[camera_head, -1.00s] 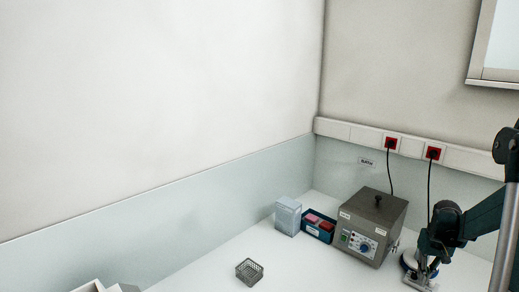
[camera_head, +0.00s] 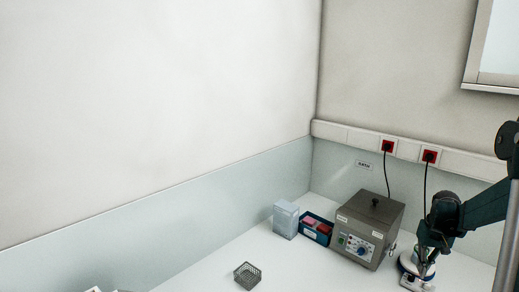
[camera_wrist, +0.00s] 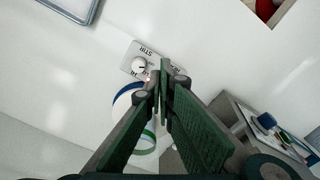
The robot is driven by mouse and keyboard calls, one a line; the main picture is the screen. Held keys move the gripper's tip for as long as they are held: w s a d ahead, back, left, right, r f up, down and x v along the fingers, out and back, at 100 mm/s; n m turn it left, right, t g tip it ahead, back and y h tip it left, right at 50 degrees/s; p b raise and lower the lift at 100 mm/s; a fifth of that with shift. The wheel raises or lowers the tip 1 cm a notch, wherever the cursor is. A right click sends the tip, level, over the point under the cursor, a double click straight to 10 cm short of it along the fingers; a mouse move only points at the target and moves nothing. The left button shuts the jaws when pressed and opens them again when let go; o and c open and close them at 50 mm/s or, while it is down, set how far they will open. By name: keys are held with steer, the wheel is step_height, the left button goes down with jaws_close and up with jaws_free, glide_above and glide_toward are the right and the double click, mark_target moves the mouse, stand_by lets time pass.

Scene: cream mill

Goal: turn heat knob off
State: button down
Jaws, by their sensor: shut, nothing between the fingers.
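The hotplate stirrer, with a white top and a blue ring, stands at the lower right in the head view (camera_head: 406,262), partly covered by my arm. The heat knob is not clearly visible; my fingers cover that part of the panel. My gripper (camera_wrist: 162,70) is shut and empty, its tips over the panel at the heat side. Whether they touch it I cannot tell. It also shows in the head view (camera_head: 425,268).
A grey water bath (camera_head: 369,225) with a blue knob stands left of the stirrer, with cables to red wall sockets. A blue box with red items (camera_head: 316,229), a pale box (camera_head: 286,219) and a wire basket (camera_head: 247,275) stand further left. The table between is clear.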

mark_target(411, 278)
steer(key=shift+r, duration=0.1)
steer(key=a+p, duration=0.1)
steer(key=p, duration=0.1)
steer(key=w+a+r+p, duration=0.1)
steer(key=p, duration=0.2)
steer(key=shift+w, duration=0.1)
steer(key=shift+a+f, duration=0.1)
steer(key=shift+f, duration=0.2)
stand_by(0.4)
steer(key=shift+f+b, duration=0.5)
steer(key=shift+f, duration=1.05)
steer(key=shift+f+b, duration=1.15)
steer(key=shift+f, duration=0.55)
